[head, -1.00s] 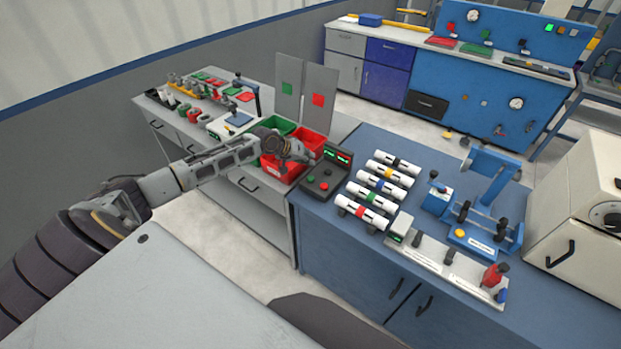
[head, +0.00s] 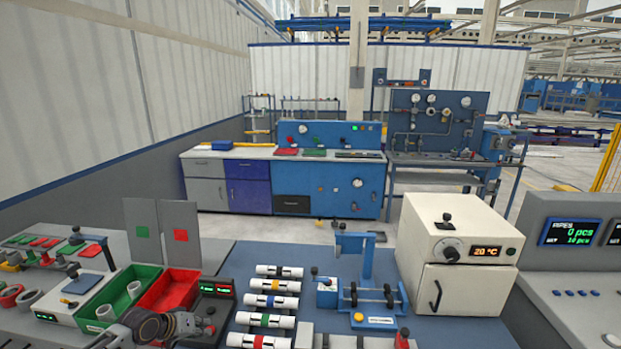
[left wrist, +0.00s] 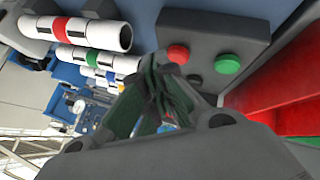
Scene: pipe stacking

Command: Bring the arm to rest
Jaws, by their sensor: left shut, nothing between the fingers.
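My left gripper (head: 190,325) shows at the bottom of the head view, in front of the red bin and beside the small control box (head: 212,290). Its fingers (left wrist: 165,95) are closed in the left wrist view, with nothing between them. The wrist view also shows the control box's red button (left wrist: 178,53) and green button (left wrist: 227,64). Several white pipes with coloured bands (head: 277,285) lie in a row on the blue bench, right of the gripper. They also show at the upper left of the wrist view (left wrist: 90,33). My right gripper is not in view.
A red bin (head: 197,285) and a green bin (head: 92,322) with pale rings stand left of the control box. A blue fixture (head: 366,321) and a cream oven (head: 420,225) stand to the right. A console (head: 575,225) is at far right. Open floor lies behind the bench.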

